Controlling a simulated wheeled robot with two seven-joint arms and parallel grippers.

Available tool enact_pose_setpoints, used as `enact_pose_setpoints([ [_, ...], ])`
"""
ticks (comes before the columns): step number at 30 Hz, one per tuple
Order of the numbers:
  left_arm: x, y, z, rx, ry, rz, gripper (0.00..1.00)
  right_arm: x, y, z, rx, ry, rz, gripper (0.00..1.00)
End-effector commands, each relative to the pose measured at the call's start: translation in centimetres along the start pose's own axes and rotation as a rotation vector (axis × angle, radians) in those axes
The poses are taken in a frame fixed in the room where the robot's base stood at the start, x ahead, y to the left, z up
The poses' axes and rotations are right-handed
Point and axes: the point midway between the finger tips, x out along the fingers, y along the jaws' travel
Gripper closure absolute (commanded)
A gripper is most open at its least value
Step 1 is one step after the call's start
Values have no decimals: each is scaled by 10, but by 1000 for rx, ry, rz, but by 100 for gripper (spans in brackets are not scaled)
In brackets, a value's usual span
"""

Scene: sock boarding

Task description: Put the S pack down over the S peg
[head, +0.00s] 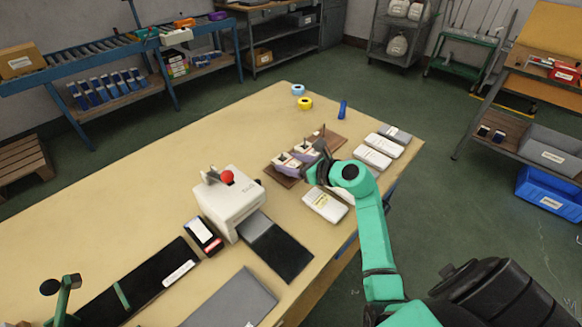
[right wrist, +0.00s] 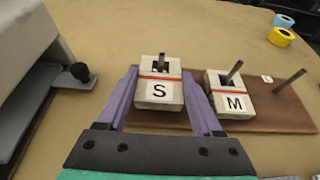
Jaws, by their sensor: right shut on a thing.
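My right gripper (head: 300,166) is shut on the S pack (right wrist: 158,94), a pale block with a red band and a black S. Its purple fingers press on the pack's two sides. The S peg (right wrist: 162,61) shows through the slot in the top of the pack, so the pack is around the peg. I cannot tell whether the pack's underside touches the brown peg board (right wrist: 285,112). In the head view the gripper partly hides the pack. My left gripper is not in view.
The M pack (right wrist: 233,102) sits around the middle peg, just right of the S pack. The far peg (right wrist: 289,80) is bare. A white machine with a red knob (head: 227,177) stands left of the board. White packs (head: 372,157) lie to the right. Tape rolls (head: 304,102) lie behind.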

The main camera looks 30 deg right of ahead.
Motion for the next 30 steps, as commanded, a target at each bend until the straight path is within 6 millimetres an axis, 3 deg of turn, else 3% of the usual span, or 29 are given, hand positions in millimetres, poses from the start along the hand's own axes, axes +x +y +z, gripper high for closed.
enact_pose_setpoints([
  [3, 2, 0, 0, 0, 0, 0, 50, 6, 0, -14, 1, -2, 0, 88],
  [12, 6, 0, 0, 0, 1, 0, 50, 7, 0, -17, -3, -1, 0, 88],
  [13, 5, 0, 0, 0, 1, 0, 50, 7, 0, -16, -2, -1, 0, 26],
  [15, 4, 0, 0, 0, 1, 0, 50, 7, 0, -15, -2, -1, 0, 3],
  [26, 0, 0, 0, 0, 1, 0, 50, 5, 0, -11, -1, -3, 0, 3],
  [30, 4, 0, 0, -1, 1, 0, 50, -11, -1, -15, -4, 1, -3, 3],
])
